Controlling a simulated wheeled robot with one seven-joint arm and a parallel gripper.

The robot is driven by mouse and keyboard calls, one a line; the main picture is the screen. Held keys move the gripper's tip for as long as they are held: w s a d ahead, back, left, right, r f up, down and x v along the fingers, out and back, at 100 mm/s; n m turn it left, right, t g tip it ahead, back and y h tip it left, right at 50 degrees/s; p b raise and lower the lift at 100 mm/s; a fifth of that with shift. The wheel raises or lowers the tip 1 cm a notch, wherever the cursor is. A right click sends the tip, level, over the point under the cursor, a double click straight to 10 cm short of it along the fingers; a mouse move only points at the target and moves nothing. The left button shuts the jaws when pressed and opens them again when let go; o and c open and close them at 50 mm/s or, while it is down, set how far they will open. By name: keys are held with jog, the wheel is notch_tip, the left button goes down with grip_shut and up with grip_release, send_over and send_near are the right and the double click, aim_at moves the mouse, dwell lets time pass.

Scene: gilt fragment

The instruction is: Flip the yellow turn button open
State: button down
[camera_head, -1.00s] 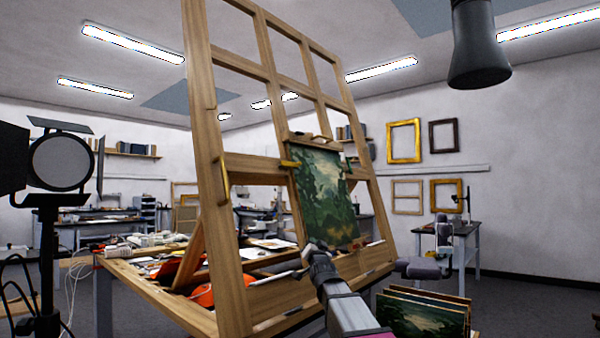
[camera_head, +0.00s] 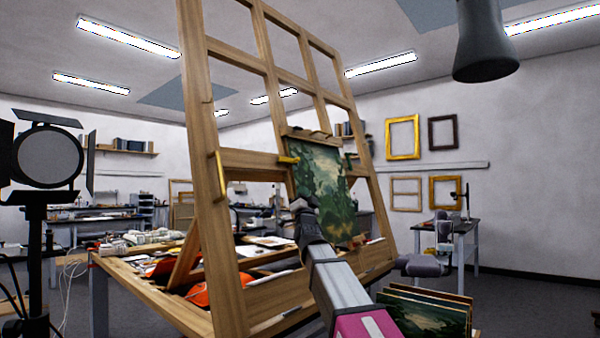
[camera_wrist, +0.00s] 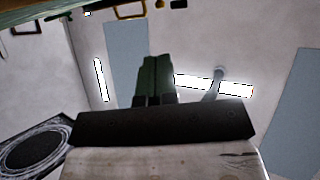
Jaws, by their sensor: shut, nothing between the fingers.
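A yellow turn button (camera_head: 288,160) lies roughly level on the wooden easel frame (camera_head: 205,120), at the upper left edge of a green landscape painting (camera_head: 322,185). My gripper (camera_head: 299,204) is below the button, in front of the painting's lower left part, and looks apart from the button. Its fingers show dark green and together in the wrist view (camera_wrist: 154,80), with nothing between them. The button cannot be made out in the wrist view. My arm hides part of the painting and the lower frame.
A yellow upright handle (camera_head: 218,175) sits on the frame's left post. A dark catch (camera_head: 351,158) is at the painting's right side. A cluttered table (camera_head: 140,280) stands behind the frame, a lamp (camera_head: 48,158) at left, and stacked paintings (camera_head: 430,312) at lower right.

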aim_at(289, 160)
jog(key=x, duration=1.4)
